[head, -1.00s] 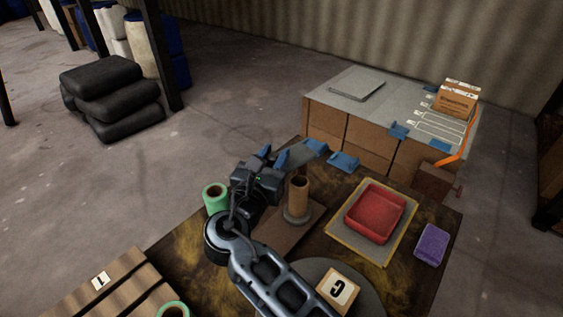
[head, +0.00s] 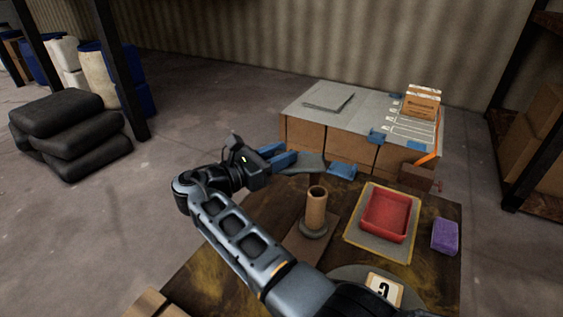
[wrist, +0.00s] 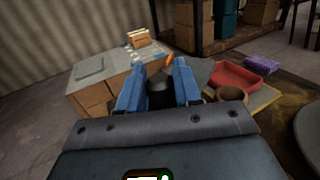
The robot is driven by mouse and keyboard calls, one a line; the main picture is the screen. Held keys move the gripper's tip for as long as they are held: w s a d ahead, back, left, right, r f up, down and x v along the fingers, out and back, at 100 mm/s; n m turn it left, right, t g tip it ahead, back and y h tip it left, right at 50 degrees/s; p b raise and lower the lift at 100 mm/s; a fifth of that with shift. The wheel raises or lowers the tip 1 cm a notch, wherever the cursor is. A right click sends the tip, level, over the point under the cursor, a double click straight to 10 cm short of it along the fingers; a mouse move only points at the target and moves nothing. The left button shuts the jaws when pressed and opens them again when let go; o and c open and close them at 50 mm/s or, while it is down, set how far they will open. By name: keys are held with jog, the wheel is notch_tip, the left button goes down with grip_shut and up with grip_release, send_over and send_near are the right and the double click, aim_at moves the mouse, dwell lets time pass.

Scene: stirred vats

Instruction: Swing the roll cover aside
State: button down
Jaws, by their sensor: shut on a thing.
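My gripper (head: 278,156), with blue fingers, is at the far left edge of the dark table. It also shows in the wrist view (wrist: 158,85), shut on a dark piece (wrist: 160,94) between the fingers. A flat grey plate (head: 308,164), which looks like the roll cover, extends right from the fingertips; I cannot tell exactly how it joins the held piece. A brown roll (head: 317,205) stands upright on a round grey base, to the right of and nearer than my gripper. The plate lies beyond the roll, not over it.
A red tray (head: 386,214) sits on a yellow-edged grey mat, with a purple block (head: 445,236) to its right. A box counter (head: 357,118) with blue pieces and a small carton (head: 423,101) stands behind. Black sacks (head: 72,128) lie on the floor left.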

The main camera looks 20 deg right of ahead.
jog(key=shift+w+d+g, duration=0.15)
jog(key=shift+w+g, duration=0.05)
jog(key=shift+g, duration=0.3)
jog(key=c, duration=0.9)
grip_release()
jog(key=b+v, duration=0.1)
jog(key=v, duration=0.6)
jog(key=shift+a+f, duration=0.1)
jog(key=shift+a, duration=0.3)
